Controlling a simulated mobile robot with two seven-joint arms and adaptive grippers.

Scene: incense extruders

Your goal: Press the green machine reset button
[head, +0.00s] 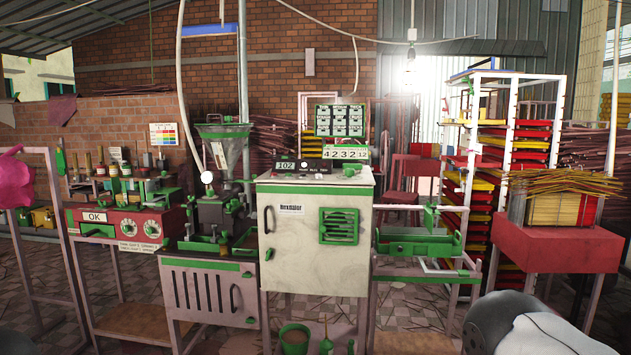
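A cream machine cabinet (315,265) with green trim stands in the middle of the head view. A green vent (339,226) is on its front, with a label plate (291,210) to the left. A small green part (268,254) sits low on its left front edge; I cannot tell whether it is a button. On top are a dark display box (302,165) reading 102 and a number counter (346,153). No clearly readable reset button shows. Neither gripper shows; rounded grey and white parts of my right arm fill the lower right corner.
A green hopper machine (222,150) stands left of the cabinet. A red control box (125,226) marked OK is farther left. A red table (557,247) with incense sticks stands right. A bucket (295,339) is on a low shelf in front.

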